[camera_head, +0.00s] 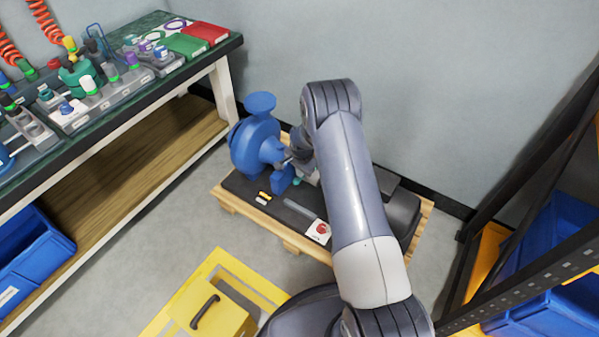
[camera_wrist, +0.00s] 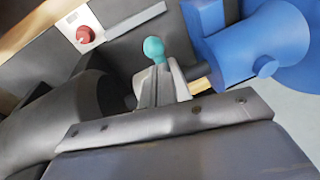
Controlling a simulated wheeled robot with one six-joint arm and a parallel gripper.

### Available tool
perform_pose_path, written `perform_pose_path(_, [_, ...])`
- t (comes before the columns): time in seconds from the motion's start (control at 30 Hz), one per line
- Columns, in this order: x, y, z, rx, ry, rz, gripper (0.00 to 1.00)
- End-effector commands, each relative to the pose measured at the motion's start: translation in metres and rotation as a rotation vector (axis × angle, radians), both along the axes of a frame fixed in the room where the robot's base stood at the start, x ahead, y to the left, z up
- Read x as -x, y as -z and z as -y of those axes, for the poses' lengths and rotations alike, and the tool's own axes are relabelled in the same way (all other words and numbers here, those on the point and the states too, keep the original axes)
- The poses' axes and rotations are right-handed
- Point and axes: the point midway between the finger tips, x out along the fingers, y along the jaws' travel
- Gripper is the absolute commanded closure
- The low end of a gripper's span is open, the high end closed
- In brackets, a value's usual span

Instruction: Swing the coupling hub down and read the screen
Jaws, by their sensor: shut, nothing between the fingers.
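The blue pump (camera_head: 258,145) stands on a dark base on a wooden pallet; its blue casing also shows at the right of the wrist view (camera_wrist: 250,45). A teal ball-topped knob (camera_wrist: 154,47) stands just beyond my gripper's fingertips (camera_wrist: 163,72), between pump and dark motor (camera_wrist: 55,120); a teal bit shows in the head view (camera_head: 297,182). The fingers are shut and empty; whether they touch the knob is unclear. My arm hides much of the coupling area in the head view. I cannot make out the coupling hub or a lit screen.
A white plate with a red knob (camera_head: 318,231) sits at the base's front edge. A yellow case (camera_head: 213,312) lies in front. A cluttered workbench (camera_head: 150,95) is at left, a rack with blue bins (camera_head: 555,245) at right. Some floor is clear before the pallet.

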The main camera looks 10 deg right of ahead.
Motion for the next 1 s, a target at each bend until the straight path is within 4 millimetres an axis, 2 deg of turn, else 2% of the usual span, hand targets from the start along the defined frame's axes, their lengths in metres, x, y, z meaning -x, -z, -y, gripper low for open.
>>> perform_pose_path(0.17, [0.002, -0.039, 0.014, 0.0, 0.0, 0.002, 1.0])
perform_pose_path(0.5, [0.034, -0.099, -0.005, 0.0, -0.004, 0.001, 1.0])
perform_pose_path(0.7, [0.043, -0.115, -0.01, 0.0, -0.002, -0.001, 1.0])
perform_pose_path(1.0, [0.044, -0.117, -0.01, 0.0, -0.002, -0.001, 1.0])
